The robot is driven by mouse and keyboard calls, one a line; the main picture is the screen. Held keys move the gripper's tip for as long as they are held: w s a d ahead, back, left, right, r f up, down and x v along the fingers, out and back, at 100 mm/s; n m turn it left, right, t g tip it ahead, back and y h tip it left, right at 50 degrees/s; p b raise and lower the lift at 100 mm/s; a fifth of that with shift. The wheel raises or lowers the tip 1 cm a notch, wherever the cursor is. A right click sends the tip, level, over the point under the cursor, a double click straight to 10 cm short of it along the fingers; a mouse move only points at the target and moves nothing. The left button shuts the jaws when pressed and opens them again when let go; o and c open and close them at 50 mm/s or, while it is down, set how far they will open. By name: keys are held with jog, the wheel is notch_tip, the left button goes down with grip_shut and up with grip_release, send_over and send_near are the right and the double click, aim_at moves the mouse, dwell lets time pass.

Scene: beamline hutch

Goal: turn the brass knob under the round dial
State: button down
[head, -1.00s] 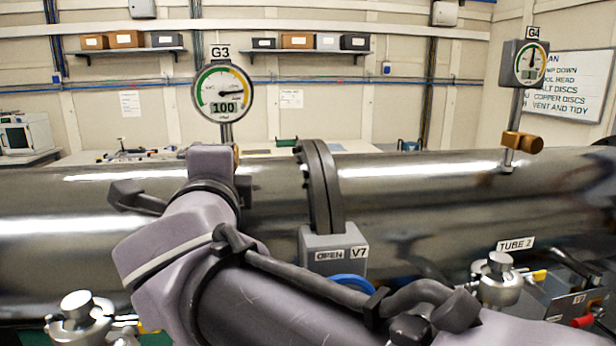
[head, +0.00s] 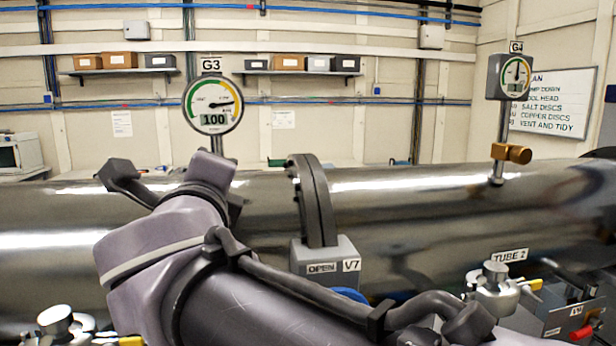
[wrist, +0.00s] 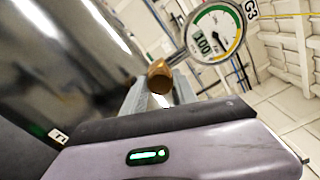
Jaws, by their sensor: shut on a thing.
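The round dial G3 (head: 213,104) stands on a post above the big steel tube and shows 100. It also shows in the wrist view (wrist: 214,33). The brass knob (wrist: 160,75) is below this dial in the wrist view. My gripper (wrist: 160,92) is shut on the brass knob, with its grey fingers around it. In the head view my wrist and arm hide the knob and the fingertips. A second dial, G4 (head: 517,76), stands at the right with its own brass knob (head: 511,153) on its post.
The steel tube (head: 430,205) runs across the view, with a dark flange (head: 315,200) right of my arm. A grey box marked OPEN V7 (head: 325,260) sits in front of it. Clamped fittings (head: 495,290) stand at lower right near the TUBE 2 label.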

jog(key=c, duration=1)
grip_release()
jog(key=shift+o, duration=0.2)
jog(key=p+v, duration=0.3)
jog(key=v, duration=1.4)
jog(key=shift+s, duration=0.25)
